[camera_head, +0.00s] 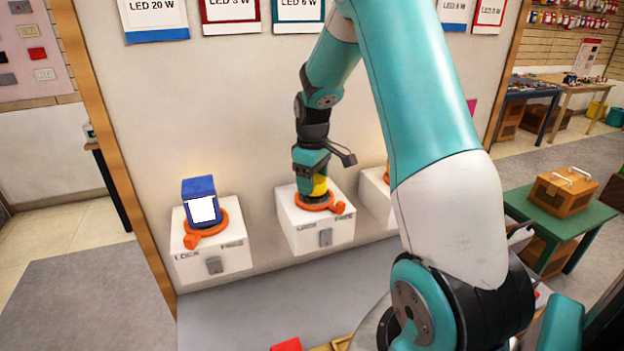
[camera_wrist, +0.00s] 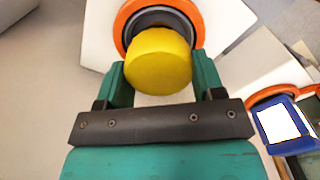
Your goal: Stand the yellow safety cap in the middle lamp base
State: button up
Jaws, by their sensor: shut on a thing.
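The yellow safety cap (camera_wrist: 158,62) is between the two fingers of my gripper (camera_wrist: 160,85), which is shut on it. In the head view the cap (camera_head: 320,185) shows partly behind my gripper (camera_head: 311,184), over the middle lamp base (camera_head: 320,238). That base is a white box with an orange ring and lever on top. In the wrist view the cap lies in front of the orange-ringed socket (camera_wrist: 122,22) and covers part of it. I cannot tell whether the cap is seated in the socket or just above it.
A left lamp base (camera_head: 212,262) holds a blue block with a white face (camera_head: 202,208). A right base (camera_head: 377,200) is partly hidden by my arm. A wall panel with lamp labels stands behind. A green table (camera_head: 562,222) with a wooden box (camera_head: 565,192) is at the right.

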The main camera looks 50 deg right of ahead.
jog(key=shift+f+b, duration=0.4)
jog(key=shift+f, duration=0.3)
jog(key=o, duration=1)
notch_tip(320, 180, up, 18)
jog(key=b, duration=0.3)
jog(key=shift+f, duration=0.25)
